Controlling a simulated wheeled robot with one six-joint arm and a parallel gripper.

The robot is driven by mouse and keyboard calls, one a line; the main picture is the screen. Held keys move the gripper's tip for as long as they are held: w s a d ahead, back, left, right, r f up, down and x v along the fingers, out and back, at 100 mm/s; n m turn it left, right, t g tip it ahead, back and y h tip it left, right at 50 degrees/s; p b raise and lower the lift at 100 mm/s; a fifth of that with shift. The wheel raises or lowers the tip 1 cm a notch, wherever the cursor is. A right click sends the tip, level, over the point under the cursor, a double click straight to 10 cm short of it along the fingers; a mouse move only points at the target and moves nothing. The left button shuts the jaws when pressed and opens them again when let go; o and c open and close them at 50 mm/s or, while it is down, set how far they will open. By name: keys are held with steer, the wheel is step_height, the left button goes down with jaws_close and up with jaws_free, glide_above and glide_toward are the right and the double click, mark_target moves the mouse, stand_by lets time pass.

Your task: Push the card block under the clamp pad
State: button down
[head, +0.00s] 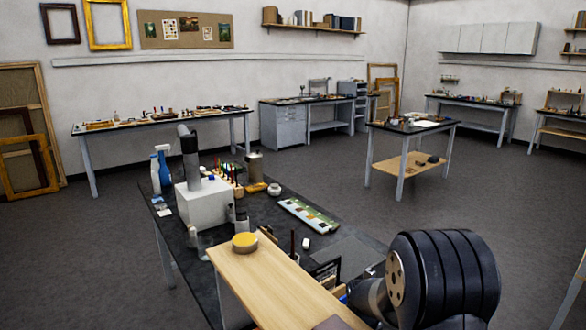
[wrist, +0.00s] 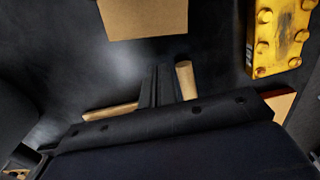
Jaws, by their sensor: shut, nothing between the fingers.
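A flat tan block (wrist: 145,18), which looks like the card block, lies at the top of the wrist view, cut off by the picture edge. My gripper (wrist: 163,75) shows in the wrist view as dark fingers, shut and empty, pointing toward the block. Its tips are below the block in the picture, with a small dark gap between them. I cannot make out the clamp pad in either view.
A yellow piece with round bumps (wrist: 278,35) lies right of the block. Pale wooden rods (wrist: 186,80) show beside the fingers.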

steer(key=shift+f+b, duration=0.9)
steer(key=shift+f, duration=0.2)
stand_by(0.3)
steer(key=shift+r, duration=0.1)
steer(key=shift+s+d, duration=0.5)
steer(key=shift+s, duration=0.25)
steer(key=shift+s+d, duration=0.5)
steer(key=shift+s, duration=0.25)
steer(key=shift+w+a, duration=0.15)
steer(key=shift+w, duration=0.1)
stand_by(0.4)
steer(key=shift+r, duration=0.1)
steer(key=shift+a+r, duration=0.1)
steer(key=shift+r, duration=0.15)
step_height(320, 180, up, 8)
steer(key=p, duration=0.6)
steer(key=shift+r, duration=0.25)
steer(key=shift+w+f, duration=0.1)
